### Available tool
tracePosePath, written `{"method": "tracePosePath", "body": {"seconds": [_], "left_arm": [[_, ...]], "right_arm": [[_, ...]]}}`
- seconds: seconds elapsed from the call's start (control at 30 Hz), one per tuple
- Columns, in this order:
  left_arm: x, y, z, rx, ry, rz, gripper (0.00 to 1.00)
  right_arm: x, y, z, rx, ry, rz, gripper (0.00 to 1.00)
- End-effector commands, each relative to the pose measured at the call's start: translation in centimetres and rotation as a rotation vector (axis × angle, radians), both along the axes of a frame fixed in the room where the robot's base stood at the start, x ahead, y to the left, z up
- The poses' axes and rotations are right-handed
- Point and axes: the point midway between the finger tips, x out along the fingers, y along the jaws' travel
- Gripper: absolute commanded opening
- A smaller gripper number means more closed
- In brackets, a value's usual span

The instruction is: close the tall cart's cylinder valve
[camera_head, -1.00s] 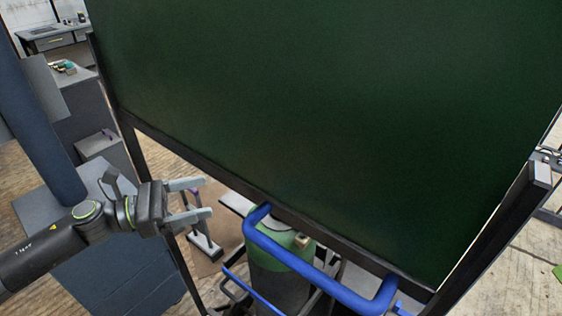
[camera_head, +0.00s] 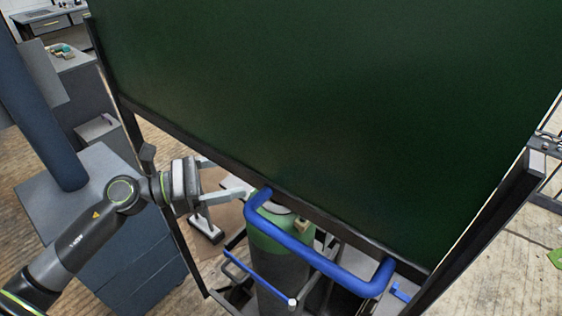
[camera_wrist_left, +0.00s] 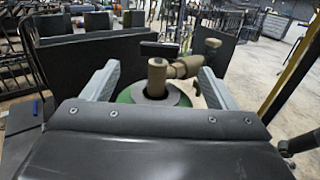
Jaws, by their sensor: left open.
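The cart shows its blue handle (camera_head: 316,262) below the dark green panel. A green-topped gas cylinder (camera_head: 272,246) stands upright in the cart, its top partly hidden by the handle and the panel's lower frame. My left gripper (camera_head: 243,190) is open and empty, just left of the cylinder top. In the left wrist view, the brass cylinder valve (camera_wrist_left: 160,72) rises from a grey collar, between and beyond the open fingers (camera_wrist_left: 155,78), with no contact visible. A dark bar, perhaps its handle, lies across the valve top. My right gripper is not in view.
The large green panel (camera_head: 330,110) in a dark frame hangs over the cart and hides what is behind it. A frame post (camera_head: 490,240) stands at right. A blue-grey cabinet (camera_head: 130,240) stands behind my left arm.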

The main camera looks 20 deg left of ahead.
Motion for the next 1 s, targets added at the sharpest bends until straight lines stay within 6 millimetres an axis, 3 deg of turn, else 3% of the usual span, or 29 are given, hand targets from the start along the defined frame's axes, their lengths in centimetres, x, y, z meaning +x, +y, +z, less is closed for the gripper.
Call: {"method": "tracePosePath", "body": {"seconds": [1.0], "left_arm": [[6.2, -8.9, 0.1, -0.003, 0.001, 0.000, 0.80]], "right_arm": [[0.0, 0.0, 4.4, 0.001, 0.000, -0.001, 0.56]]}}
